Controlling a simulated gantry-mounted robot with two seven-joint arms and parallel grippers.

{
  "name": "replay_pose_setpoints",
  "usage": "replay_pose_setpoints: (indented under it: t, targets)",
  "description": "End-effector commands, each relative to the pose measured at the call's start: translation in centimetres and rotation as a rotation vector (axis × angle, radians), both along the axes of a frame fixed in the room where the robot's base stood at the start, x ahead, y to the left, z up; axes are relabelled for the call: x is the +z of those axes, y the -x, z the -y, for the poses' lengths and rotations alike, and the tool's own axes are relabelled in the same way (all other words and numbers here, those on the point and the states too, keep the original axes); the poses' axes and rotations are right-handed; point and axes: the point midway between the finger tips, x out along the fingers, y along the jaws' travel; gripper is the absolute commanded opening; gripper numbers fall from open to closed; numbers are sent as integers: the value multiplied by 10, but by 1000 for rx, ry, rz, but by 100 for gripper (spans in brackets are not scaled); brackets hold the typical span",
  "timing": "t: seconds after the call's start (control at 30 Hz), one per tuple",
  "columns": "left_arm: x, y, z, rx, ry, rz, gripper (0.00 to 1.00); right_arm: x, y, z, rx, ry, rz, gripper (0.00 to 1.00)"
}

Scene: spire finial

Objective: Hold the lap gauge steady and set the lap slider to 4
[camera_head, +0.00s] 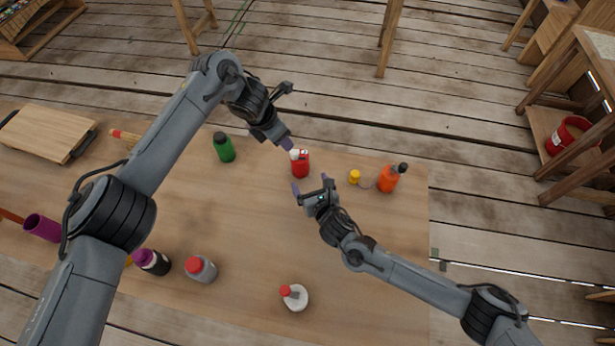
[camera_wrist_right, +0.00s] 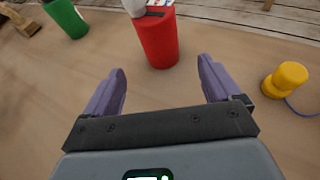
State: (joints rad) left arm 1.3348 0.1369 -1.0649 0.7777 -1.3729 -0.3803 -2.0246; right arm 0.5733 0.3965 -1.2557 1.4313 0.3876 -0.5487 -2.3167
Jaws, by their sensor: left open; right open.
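A red cylinder with a white piece and small markings on top (camera_head: 300,165), apparently the lap gauge, stands upright near the table's far edge. It also shows in the right wrist view (camera_wrist_right: 158,40); I cannot read a slider setting. My left gripper (camera_head: 270,138) is open and empty, just above and left of the red cylinder in the head view. My right gripper (camera_head: 311,186) is open just below it. In the right wrist view the purple fingers (camera_wrist_right: 162,78) are spread, with the red cylinder ahead of them and nothing between them.
A green cylinder (camera_head: 224,148) stands left of the red one. A yellow knob (camera_head: 355,177) with a cord and an orange container (camera_head: 388,179) stand right. A white container (camera_head: 296,299) and grey container (camera_head: 201,269) stand nearer. The table (camera_head: 250,220) is clear mid-surface.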

Motion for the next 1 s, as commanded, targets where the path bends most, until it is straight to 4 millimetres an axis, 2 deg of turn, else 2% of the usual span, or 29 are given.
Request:
replay_pose_setpoints:
  t: [0.7, 1.0]
  targets:
    - [0, 0, 0, 0, 0, 0, 43, -31, -75, -24, 7, 18, 10, 91]
    - [0, 0, 0, 0, 0, 0, 43, -38, -91, -28, 7, 18, 11, 91]
